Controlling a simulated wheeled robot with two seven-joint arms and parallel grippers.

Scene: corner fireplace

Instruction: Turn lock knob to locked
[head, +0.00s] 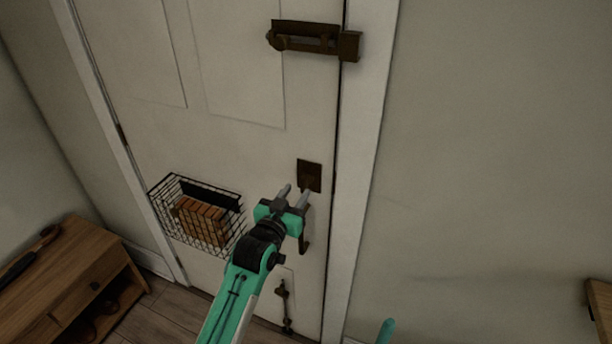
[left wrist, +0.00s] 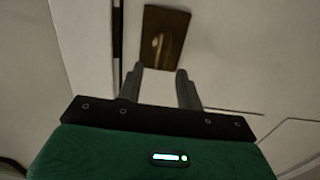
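The lock is a dark brown square plate (head: 311,168) on the white door, near its right edge. In the left wrist view the plate (left wrist: 175,28) carries a small brassy, upright-looking knob (left wrist: 157,42). My left gripper (head: 297,188) is in front of the door, just below and left of the plate in the head view. Its two fingers (left wrist: 160,75) are spread, with nothing between them, and point toward the knob. They seem apart from it. The right finger covers part of the plate's lower edge in the head view. My right gripper is not seen.
A brown sliding bolt (head: 310,38) is higher on the door. A dark handle (head: 304,243) hangs behind my left gripper. A wire basket (head: 222,238) with brown blocks is on the door at left. A wooden cabinet (head: 70,280) stands lower left. The wall at right is clear.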

